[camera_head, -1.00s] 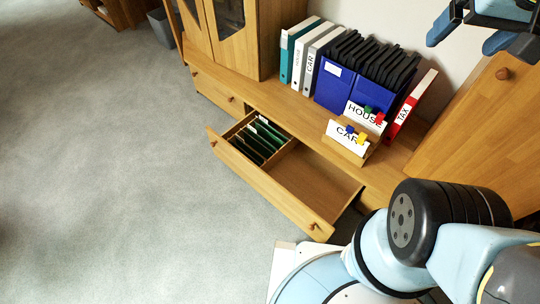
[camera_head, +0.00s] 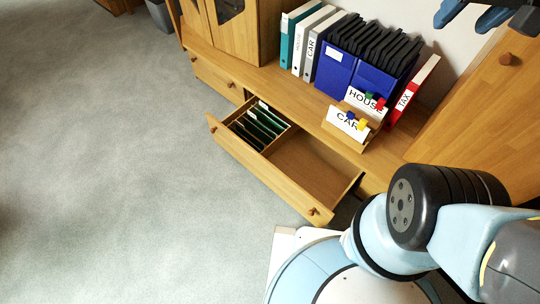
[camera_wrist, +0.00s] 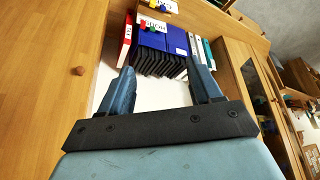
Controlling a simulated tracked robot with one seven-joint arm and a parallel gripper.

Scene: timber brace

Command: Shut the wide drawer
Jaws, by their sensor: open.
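The wide drawer (camera_head: 259,169) is pulled out of the low wooden cabinet in the head view. Green hanging files (camera_head: 257,125) stand in its left part, and its right part is bare. Its front has a round knob near each end, the right one (camera_head: 314,211) close to my base. My gripper (camera_head: 480,16) shows in part at the top right of the head view, high above the cabinet and well away from the drawer. In the wrist view my gripper (camera_wrist: 163,85) is open, with nothing between its fingers. The drawer is not visible in the wrist view.
On the cabinet top stand several binders (camera_head: 320,45), black folders in blue holders (camera_head: 335,72), a red TAX binder (camera_head: 412,88) and card holders (camera_head: 347,122). A closed drawer (camera_head: 218,80) is at left. A tall wooden door (camera_head: 480,110) rises at right. Carpet in front is clear.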

